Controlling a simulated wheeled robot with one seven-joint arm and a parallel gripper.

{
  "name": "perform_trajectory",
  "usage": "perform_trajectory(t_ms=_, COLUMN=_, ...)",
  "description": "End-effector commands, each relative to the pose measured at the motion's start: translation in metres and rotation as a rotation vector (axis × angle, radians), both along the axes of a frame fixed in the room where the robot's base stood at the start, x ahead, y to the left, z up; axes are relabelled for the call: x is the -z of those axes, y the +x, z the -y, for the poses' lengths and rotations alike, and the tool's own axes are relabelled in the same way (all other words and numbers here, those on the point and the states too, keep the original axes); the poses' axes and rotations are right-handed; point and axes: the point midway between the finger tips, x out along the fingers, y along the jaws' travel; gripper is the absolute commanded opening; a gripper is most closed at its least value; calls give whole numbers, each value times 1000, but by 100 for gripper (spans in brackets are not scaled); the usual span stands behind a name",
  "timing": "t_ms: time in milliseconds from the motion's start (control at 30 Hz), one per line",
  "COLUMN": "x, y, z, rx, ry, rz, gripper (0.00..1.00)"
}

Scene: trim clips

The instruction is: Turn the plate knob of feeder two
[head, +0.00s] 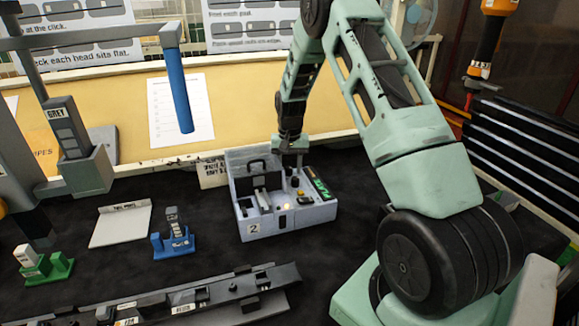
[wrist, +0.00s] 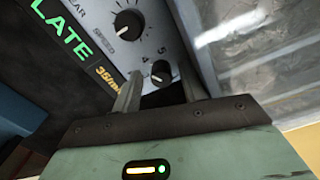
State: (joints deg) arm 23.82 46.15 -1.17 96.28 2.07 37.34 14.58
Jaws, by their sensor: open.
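The feeder (head: 290,220) marked 2 is a grey box on the dark bench, with black knobs and a green-lettered display on top. In the wrist view its panel (wrist: 95,12) shows a larger black knob (wrist: 128,23) with a white pointer, on a dial labelled SPEED. A smaller black knob (wrist: 161,71) is nearer, by the fingertips. The display (wrist: 75,45) reads PLATE and 35/min. My gripper (wrist: 161,88) is open, its fingers on either side of the smaller knob; contact cannot be told.
Left of the feeder are a blue stand (head: 173,245), a pale flat plate (head: 121,225) and a green stand (head: 45,268). A long dark rail (head: 225,293) lies in front. A blue rod (head: 180,95) hangs at the back left. A crinkled clear sheet (wrist: 255,45) is beside the panel.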

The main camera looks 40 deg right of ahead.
Motion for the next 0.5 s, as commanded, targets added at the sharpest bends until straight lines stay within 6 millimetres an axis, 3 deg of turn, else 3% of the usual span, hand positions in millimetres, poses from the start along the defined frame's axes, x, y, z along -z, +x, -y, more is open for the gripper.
perform_trajectory(t_ms=267, x=0, y=1, z=-3, rx=93, ry=4, rz=-1, gripper=45)
perform_trajectory(t_ms=500, x=-2, y=1, z=-4, rx=402, ry=4, rz=0, gripper=45)
